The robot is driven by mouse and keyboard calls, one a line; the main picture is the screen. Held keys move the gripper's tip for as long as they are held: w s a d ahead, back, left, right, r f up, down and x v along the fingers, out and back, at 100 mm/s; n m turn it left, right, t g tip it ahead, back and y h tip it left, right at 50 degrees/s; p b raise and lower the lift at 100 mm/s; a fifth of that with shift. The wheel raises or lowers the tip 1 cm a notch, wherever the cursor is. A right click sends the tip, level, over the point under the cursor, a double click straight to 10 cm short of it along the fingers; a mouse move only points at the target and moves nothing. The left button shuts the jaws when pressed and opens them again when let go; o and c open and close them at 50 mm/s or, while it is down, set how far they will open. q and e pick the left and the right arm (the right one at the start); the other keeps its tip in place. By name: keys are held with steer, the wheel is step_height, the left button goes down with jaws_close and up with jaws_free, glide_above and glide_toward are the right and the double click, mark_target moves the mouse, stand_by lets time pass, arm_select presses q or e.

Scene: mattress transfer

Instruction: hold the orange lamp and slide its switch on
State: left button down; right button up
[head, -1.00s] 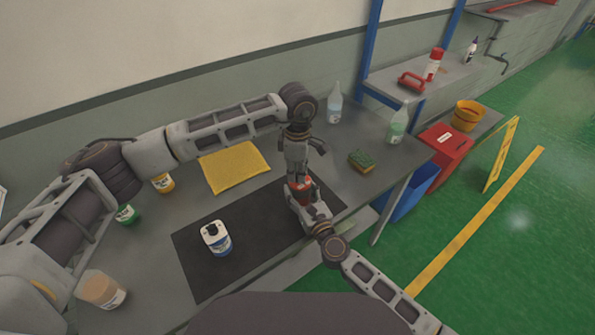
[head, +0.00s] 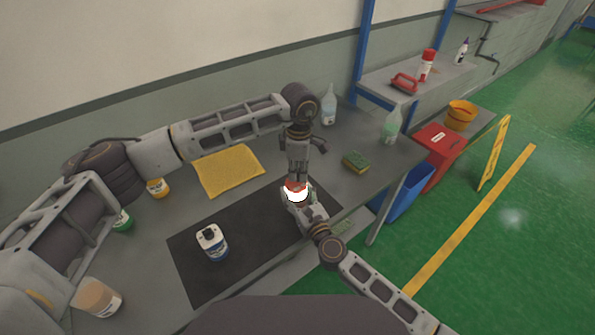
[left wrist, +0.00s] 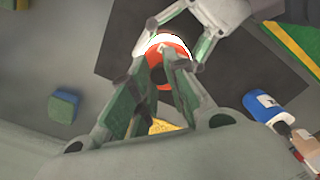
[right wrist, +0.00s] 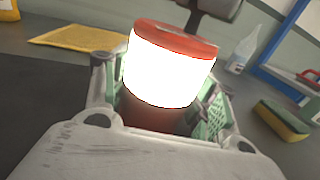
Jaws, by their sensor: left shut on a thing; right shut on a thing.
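The orange lamp (head: 296,190) is upright above the right end of the black mat (head: 195,275), and its white middle glows brightly. In the right wrist view the lamp (right wrist: 172,66) shows an orange-red cap over the lit white band, with a darker base below. My right gripper (right wrist: 160,108) is shut around its lower part. My left gripper (head: 297,176) comes from above with its fingers together at the lamp's top. In the left wrist view my left fingers (left wrist: 165,65) cover part of the lamp's orange top (left wrist: 172,50).
A white and blue bottle (head: 212,243) stands on the mat. A yellow cloth (head: 230,170) lies behind it, and a green-yellow sponge (head: 355,162) lies to the right. Clear bottles (head: 329,105) stand at the back.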

arm_select(q)
steer(key=c, duration=1.5)
jaws_free()
steer(key=shift+d, duration=0.1)
steer(key=shift+c, duration=0.2)
arm_select(e)
steer(key=shift+s+a, duration=0.15)
steer(key=shift+a, duration=0.1)
arm_select(q)
steer(key=shift+o, duration=1.1)
steer(key=shift+r, duration=0.15)
arm_select(e)
steer(key=shift+d, duration=0.1)
arm_select(q)
step_height(320, 180, up, 12)
arm_select(e)
steer(key=o, duration=1.4)
